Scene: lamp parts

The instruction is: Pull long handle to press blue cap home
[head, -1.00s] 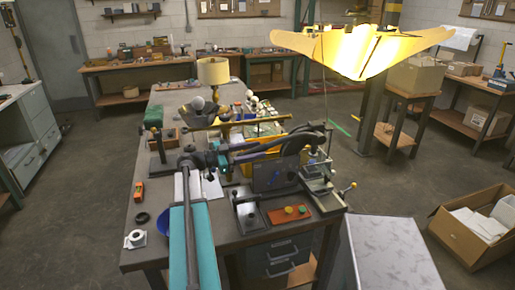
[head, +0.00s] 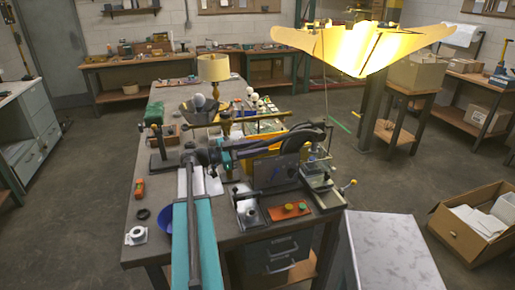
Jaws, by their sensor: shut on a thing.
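My arm reaches across the bench to a small grey press (head: 320,181) at the right edge. My gripper (head: 317,152) is at the arm's far end, just above the press. It is shut on what looks like the long handle, but the fingers and the grip are small and partly hidden by my arm. I cannot make out the blue cap; the space under the press head is too small and dark to tell.
A large glowing lampshade (head: 360,48) hangs above right. A pale cabinet (head: 385,255) stands in front right.

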